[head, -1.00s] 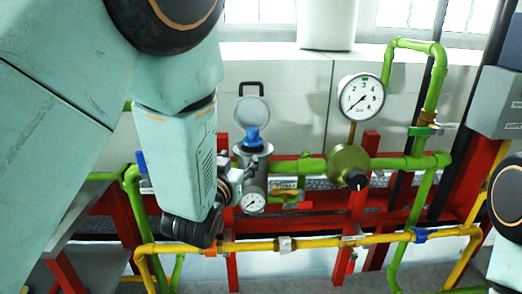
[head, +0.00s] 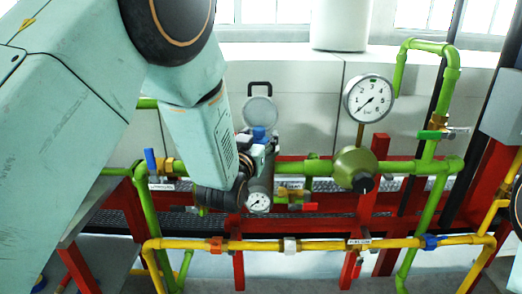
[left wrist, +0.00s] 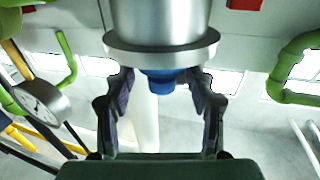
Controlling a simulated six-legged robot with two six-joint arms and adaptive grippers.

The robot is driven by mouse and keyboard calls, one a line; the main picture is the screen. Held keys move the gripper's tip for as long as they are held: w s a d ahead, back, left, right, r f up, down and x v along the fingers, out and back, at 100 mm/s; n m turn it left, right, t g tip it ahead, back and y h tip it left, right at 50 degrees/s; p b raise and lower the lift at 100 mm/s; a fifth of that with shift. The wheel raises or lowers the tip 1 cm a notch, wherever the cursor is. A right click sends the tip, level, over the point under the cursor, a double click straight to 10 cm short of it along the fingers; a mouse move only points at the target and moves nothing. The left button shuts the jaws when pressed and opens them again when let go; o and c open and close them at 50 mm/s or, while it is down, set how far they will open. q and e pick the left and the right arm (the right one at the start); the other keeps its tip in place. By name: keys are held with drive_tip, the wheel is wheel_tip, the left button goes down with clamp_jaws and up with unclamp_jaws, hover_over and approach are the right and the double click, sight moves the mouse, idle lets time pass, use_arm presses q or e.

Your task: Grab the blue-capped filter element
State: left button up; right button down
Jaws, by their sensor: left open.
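The blue-capped filter element (head: 259,132) stands in the silver filter housing (head: 262,190), with only its blue top showing. In the left wrist view the blue cap (left wrist: 168,82) sticks out of the silver housing (left wrist: 160,38), past its flange. My left gripper (left wrist: 161,77) is open, with one finger on each side of the cap. Gaps show between fingers and cap, so it holds nothing. In the head view the left gripper (head: 258,142) is at the housing's top, partly hidden by my wrist. My right gripper is not in view.
The housing's round lid (head: 259,110) stands open behind the cap. A small gauge (head: 258,202) sits on the housing front. Green pipe, a large gauge (head: 369,98) and a green regulator (head: 355,168) are to the right. A yellow pipe (head: 330,243) runs in front, below.

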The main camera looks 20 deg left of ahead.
use_arm(q)
drive_tip(key=shift+w+a+f, duration=0.15)
drive_tip(key=shift+w+a, duration=0.15)
drive_tip(key=shift+w, duration=0.45)
drive_tip(key=shift+s+d, duration=0.1)
drive_tip(key=shift+d, duration=0.15)
drive_tip(key=shift+c, duration=0.3)
drive_tip(key=shift+d, duration=0.1)
drive_tip(key=shift+c, duration=0.8)
drive_tip(key=shift+a, duration=0.25)
drive_tip(key=c, duration=0.5)
drive_tip(key=shift+d, duration=0.1)
clamp_jaws()
